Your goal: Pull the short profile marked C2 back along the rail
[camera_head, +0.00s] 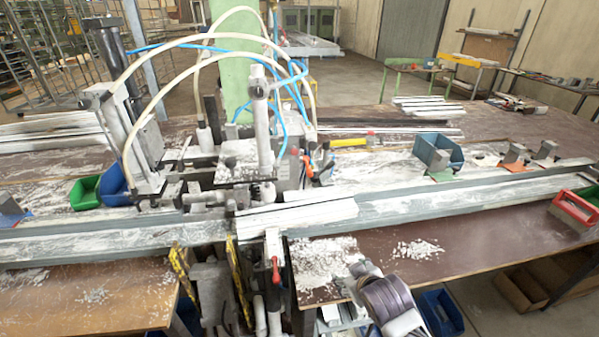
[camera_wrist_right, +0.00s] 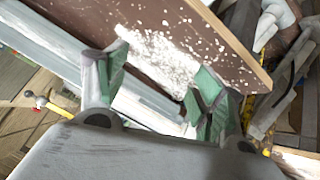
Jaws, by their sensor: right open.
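A short white profile (camera_head: 298,215) lies on the long grey rail (camera_head: 440,198) in the head view, just right of the clamp machine. Its marking is too small to read. A pale piece (camera_wrist_right: 150,108), likely this profile, shows between my fingers in the right wrist view. My right gripper (camera_head: 358,268) enters from the lower right and sits over the table's front part, apart from the profile. The right wrist view shows its green-padded fingers (camera_wrist_right: 157,88) spread with nothing gripped. My left gripper is not in view.
The clamp machine (camera_head: 262,125), with hoses and a red-handled lever (camera_head: 276,268), stands left of the profile. White chips (camera_head: 415,250) litter the brown table. A red box (camera_head: 574,210) sits at the rail's right. A blue bin (camera_head: 438,150) and a yellow tool (camera_head: 348,142) lie behind.

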